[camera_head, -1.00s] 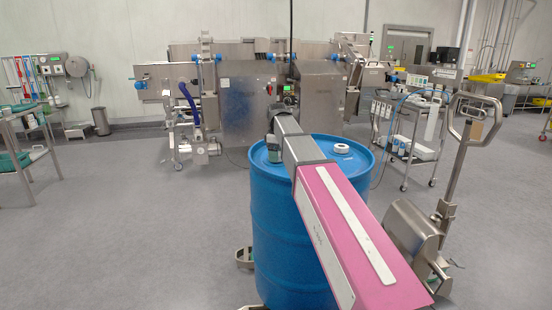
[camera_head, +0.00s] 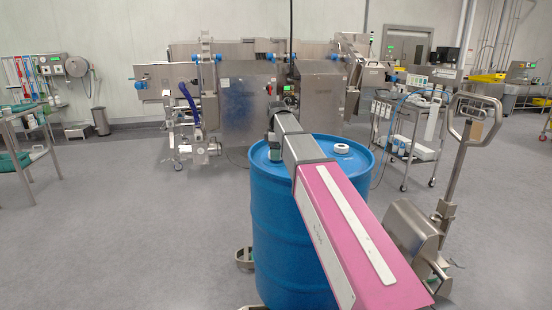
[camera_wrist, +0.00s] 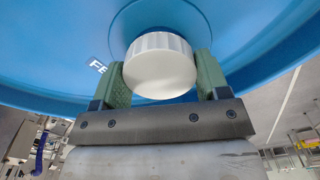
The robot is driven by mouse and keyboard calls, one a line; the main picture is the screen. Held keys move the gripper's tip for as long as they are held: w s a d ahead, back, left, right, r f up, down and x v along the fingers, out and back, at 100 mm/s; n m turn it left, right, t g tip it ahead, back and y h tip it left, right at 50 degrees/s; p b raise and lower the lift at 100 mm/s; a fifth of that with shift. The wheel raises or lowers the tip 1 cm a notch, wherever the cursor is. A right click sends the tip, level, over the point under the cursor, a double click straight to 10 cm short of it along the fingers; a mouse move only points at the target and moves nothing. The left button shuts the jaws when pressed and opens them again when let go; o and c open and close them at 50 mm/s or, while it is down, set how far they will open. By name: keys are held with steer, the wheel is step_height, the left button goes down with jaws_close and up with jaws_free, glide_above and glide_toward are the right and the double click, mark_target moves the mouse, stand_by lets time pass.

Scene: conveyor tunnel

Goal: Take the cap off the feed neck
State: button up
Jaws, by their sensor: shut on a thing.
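The blue drum (camera_head: 285,230) stands upright in front of me, with its top facing up. My gripper (camera_head: 275,155) points down at the left part of the drum top, and its far side is hidden behind my arm. In the wrist view, my gripper (camera_wrist: 162,72) has its two green fingers shut on the sides of a white ribbed cap (camera_wrist: 160,60). The cap sits in front of a round blue area of the drum top. The neck under it is hidden, so I cannot tell whether the cap is loose.
A second white cap (camera_head: 341,149) is on the right of the drum top. A steel pallet truck (camera_head: 425,225) with a tall handle stands close on the right. A cart of bottles (camera_head: 408,135) and steel machinery (camera_head: 250,105) stand behind.

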steer(key=shift+r, duration=1.05)
steer(key=shift+r, duration=2.35)
